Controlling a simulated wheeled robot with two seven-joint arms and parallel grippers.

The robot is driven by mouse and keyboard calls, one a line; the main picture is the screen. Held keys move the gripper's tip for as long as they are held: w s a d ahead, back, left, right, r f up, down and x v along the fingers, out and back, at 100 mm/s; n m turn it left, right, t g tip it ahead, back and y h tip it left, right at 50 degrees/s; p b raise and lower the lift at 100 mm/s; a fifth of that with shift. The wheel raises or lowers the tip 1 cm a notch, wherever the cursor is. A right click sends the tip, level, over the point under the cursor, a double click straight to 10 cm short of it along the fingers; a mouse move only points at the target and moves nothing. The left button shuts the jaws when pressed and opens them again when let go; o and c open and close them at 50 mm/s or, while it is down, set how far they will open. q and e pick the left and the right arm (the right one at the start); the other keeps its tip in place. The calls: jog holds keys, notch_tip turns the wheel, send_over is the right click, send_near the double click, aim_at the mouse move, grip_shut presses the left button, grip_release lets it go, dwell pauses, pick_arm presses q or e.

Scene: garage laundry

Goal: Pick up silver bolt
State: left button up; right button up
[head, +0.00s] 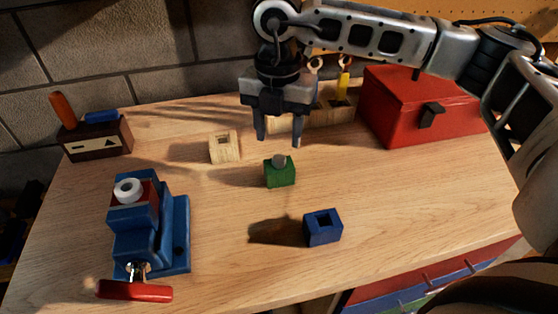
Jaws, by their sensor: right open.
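The silver bolt (279,160) is a small grey piece sitting upright in the top of a green block (279,178) in the middle of the wooden workbench (400,200). Its lower part is hidden inside the block. My right gripper (279,140) points down, with its fingers apart and nothing between them. In the head view its fingertips appear just above and behind the bolt. I cannot tell the exact gap. My left gripper is not in view.
A blue block (323,230) and a pale wood block (224,147) have square holes. A blue vise (150,235) with a red handle stands front left. A red toolbox (400,110), a wooden holder (335,112) with tools and a dark box (98,140) stand behind.

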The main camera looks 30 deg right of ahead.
aim_at(279, 157)
notch_tip(279, 157, down, 4)
jog(key=shift+s+r+p, duration=0.1)
jog(key=shift+r+p, duration=0.1)
jog(key=shift+p, duration=0.25)
jog(key=shift+f, duration=0.3)
jog(key=shift+f+b, duration=0.25)
jog(key=shift+b, duration=0.15)
grip_shut()
